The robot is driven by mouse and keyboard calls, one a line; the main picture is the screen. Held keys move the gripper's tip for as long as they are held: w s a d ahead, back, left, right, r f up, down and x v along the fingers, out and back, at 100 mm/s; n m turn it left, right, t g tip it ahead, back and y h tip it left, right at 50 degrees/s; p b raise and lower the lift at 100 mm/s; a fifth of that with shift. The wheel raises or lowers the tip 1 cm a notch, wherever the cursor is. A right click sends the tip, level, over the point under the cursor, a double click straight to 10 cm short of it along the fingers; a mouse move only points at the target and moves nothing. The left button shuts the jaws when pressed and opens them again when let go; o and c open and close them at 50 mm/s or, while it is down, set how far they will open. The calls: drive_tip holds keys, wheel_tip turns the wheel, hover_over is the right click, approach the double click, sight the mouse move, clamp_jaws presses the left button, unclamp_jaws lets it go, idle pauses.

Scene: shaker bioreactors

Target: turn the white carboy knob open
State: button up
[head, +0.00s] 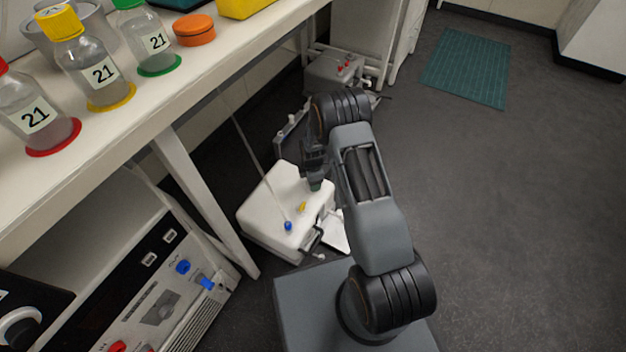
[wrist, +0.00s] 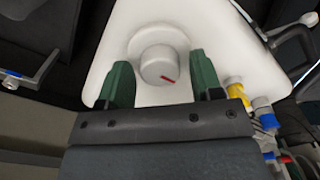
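The white carboy (head: 268,205) stands on the floor beside the bench in the head view. Its white body (wrist: 215,25) fills the upper middle of the wrist view. The round white knob (wrist: 157,58) has a red mark at its lower right and sits on a round collar. My gripper (wrist: 160,76) is open, with one green finger on the left and one on the right of the knob's near side. I cannot tell whether either finger touches it. In the head view my gripper (head: 316,184) is over the carboy's right part, and I cannot make out the knob there.
A blue cap (head: 288,226) and a yellow cap (head: 302,207) are on the carboy. A thin tube rises from it to the bench (head: 215,85), which holds several bottles. A control unit (head: 150,300) is at lower left.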

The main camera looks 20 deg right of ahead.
drive_tip(key=shift+o, duration=0.4)
wheel_tip(320, 180, up, 14)
drive_tip(key=p, duration=0.5)
drive_tip(key=shift+f, duration=0.1)
